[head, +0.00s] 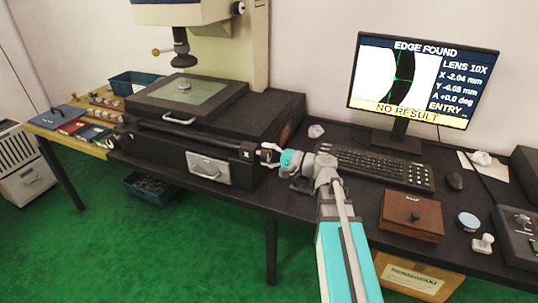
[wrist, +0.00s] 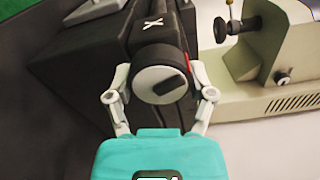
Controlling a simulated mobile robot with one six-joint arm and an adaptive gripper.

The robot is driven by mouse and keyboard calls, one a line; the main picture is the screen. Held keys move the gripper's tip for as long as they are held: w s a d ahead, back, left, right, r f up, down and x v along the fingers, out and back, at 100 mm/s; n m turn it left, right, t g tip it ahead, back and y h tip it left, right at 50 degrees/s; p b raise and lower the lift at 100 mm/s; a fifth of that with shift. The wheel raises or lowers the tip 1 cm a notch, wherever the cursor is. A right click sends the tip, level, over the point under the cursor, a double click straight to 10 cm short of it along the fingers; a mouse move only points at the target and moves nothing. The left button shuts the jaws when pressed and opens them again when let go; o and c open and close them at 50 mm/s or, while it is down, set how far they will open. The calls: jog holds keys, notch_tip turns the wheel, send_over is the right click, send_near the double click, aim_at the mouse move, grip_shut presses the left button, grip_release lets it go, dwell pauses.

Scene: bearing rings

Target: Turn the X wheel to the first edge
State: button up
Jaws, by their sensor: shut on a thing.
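The X wheel (wrist: 152,78) is a dark knob with a pale end face and a black mark, below a white X on the black stage base (wrist: 105,50). My gripper (wrist: 160,95) is shut on it, one finger on each side. In the head view my gripper (head: 271,153) is at the right front of the measuring machine, and the wheel is mostly hidden. The monitor (head: 420,80) reads EDGE FOUND, LENS 10X, X about -2.04 mm and NO RESULT. It shows a green cross on a dark curved band. A small ring (head: 184,86) lies on the glass stage (head: 200,93).
A keyboard (head: 375,167), mouse (head: 454,181), brown box (head: 411,215) and round tin (head: 468,221) stand right of my arm on the black table. The machine's lens column (head: 181,50) hangs over the stage. A side table with trays (head: 70,125) is at left.

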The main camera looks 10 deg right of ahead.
dwell(0.3)
jog(key=o, duration=1.1)
jog(key=v, duration=1.2)
